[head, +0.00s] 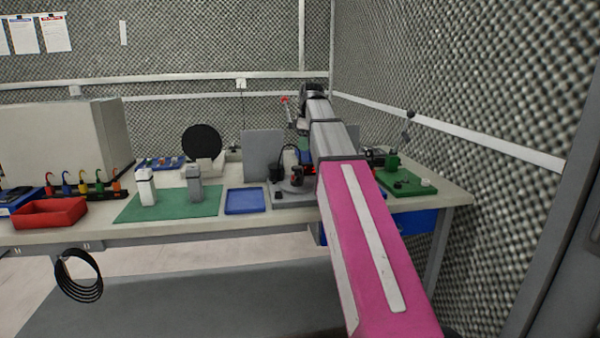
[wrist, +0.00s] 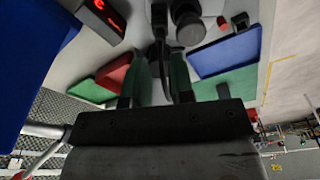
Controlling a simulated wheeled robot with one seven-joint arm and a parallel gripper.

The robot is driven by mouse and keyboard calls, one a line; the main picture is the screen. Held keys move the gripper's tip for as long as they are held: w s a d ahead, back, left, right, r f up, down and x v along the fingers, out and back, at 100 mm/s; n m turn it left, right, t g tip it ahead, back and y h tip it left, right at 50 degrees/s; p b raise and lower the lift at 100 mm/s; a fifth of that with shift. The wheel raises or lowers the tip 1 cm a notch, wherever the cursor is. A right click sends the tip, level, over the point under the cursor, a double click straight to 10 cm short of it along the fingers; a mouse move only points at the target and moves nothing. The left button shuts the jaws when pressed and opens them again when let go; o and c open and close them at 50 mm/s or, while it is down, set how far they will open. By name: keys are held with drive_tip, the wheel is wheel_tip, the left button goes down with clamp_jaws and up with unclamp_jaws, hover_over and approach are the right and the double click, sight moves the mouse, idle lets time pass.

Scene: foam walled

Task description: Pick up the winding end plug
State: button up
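I cannot tell which piece is the winding end plug. In the head view my pink and grey arm reaches over the bench's right part and hides much there; the fingers cannot be made out.
The workbench (head: 240,218) carries a green mat (head: 180,211) with two upright devices, a blue tray (head: 245,201), a red bin (head: 50,213) and a grey upright panel (head: 262,156). A second green mat (head: 405,188) with small parts lies at right. A foam wall (head: 500,80) stands close on the right.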

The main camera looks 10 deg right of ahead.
drive_tip(key=shift+w+a+f, duration=0.15)
drive_tip(key=shift+a+f, duration=0.1)
drive_tip(key=shift+f, duration=0.65)
drive_tip(key=shift+w+a+f, duration=0.1)
drive_tip(key=shift+a+f, duration=0.15)
drive_tip(key=shift+f, duration=0.65)
drive_tip(key=shift+w+a+f, duration=0.15)
drive_tip(key=shift+a+f, duration=0.1)
drive_tip(key=shift+f, duration=0.65)
clamp_jaws()
